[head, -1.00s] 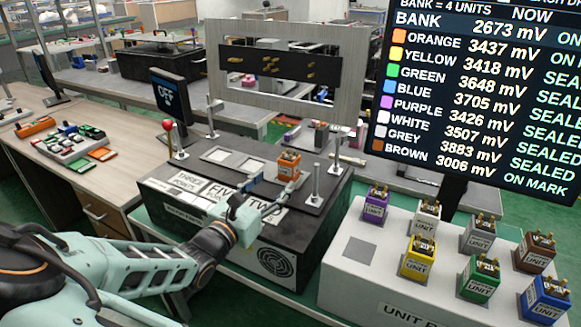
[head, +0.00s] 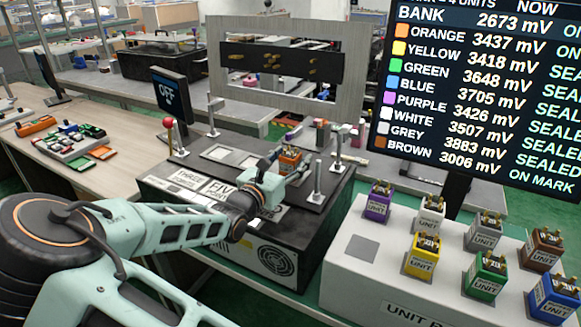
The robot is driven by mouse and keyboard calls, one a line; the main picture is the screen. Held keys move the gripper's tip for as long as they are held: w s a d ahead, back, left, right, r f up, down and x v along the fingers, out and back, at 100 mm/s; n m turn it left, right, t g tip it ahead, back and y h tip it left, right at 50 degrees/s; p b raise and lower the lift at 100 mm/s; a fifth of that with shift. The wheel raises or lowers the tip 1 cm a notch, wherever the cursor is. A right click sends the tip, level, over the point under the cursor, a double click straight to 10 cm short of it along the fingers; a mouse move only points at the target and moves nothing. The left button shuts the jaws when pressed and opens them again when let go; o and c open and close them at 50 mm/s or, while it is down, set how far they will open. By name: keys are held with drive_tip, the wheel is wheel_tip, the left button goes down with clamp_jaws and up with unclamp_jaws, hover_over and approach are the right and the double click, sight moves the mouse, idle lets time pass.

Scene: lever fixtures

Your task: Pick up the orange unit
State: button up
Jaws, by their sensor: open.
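The orange unit (head: 289,158) is a small orange block with metal terminals on top. It stands upright on the black fixture box (head: 310,222), towards the right part of its top. My gripper (head: 285,172) is open, with its fingers close to the unit at its near side. One finger shows left of the unit and the other right of it. I cannot tell whether either touches it. The lower part of the unit is hidden by my gripper.
Metal posts (head: 317,182) and a red-knobbed lever (head: 168,124) stand on the box. A white unit rack (head: 350,285) at right holds several coloured units and one empty square spot. A grey frame (head: 350,90) rises behind. A screen (head: 480,90) lists voltages.

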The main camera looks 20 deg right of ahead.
drive_tip(key=c, duration=1.4)
drive_tip(key=shift+o, duration=0.2)
drive_tip(key=shift+r, duration=0.1)
